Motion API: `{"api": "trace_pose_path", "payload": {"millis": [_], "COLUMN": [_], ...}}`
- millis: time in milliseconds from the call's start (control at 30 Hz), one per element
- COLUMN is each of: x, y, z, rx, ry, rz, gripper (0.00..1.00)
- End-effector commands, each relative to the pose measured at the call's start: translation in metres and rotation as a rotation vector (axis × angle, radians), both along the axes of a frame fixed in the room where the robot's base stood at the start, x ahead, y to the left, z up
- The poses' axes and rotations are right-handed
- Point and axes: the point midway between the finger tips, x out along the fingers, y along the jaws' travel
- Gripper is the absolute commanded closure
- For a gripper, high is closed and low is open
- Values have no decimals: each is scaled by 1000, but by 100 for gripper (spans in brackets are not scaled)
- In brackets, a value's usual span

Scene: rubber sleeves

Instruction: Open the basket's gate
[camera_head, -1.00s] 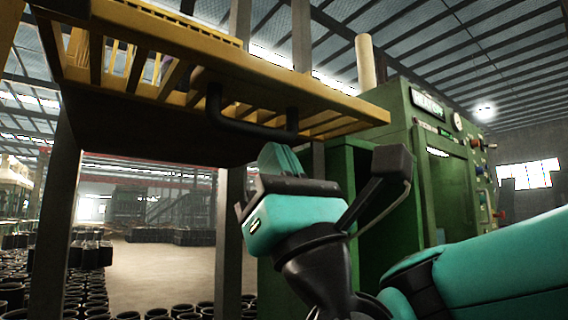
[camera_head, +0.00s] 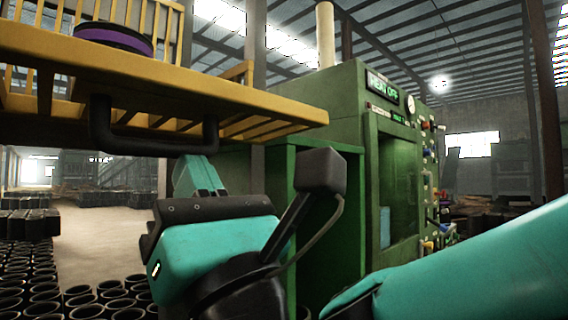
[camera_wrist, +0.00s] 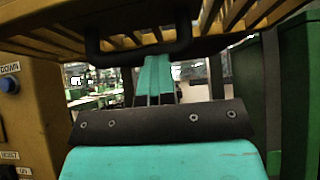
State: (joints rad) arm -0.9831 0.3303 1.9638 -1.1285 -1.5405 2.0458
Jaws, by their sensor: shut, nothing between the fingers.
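The basket's gate (camera_head: 170,88) is a yellow slatted panel that lies about level, its slatted underside showing. It also spans the top of the wrist view (camera_wrist: 222,25). A black U-shaped handle (camera_head: 150,146) hangs under it and also shows in the wrist view (camera_wrist: 138,52). My gripper (camera_head: 203,165) is shut and empty, pointing up just below the handle's right end. In the wrist view my fingertips (camera_wrist: 156,62) reach the handle's bar; I cannot tell whether they touch it.
A black and purple sleeve (camera_head: 112,38) lies in the basket, above the gate. A green machine (camera_head: 395,170) with a lit display stands at the right. Several black rings (camera_head: 45,285) cover the floor at lower left. A yellow control panel (camera_wrist: 25,110) with buttons stands at the wrist view's left.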

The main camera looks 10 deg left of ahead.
Motion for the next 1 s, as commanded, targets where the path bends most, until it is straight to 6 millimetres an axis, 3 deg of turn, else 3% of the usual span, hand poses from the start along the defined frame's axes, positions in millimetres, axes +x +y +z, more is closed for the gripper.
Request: {"api": "trace_pose_path", "payload": {"millis": [367, 633, 1000], "x": [0, 1, -20], "y": [1, 2, -33], "z": [-9, -55, -101], "rx": [-1, 0, 1], "ry": [-2, -1, -1], "rz": [1, -1, -1], "gripper": [100, 100, 100]}}
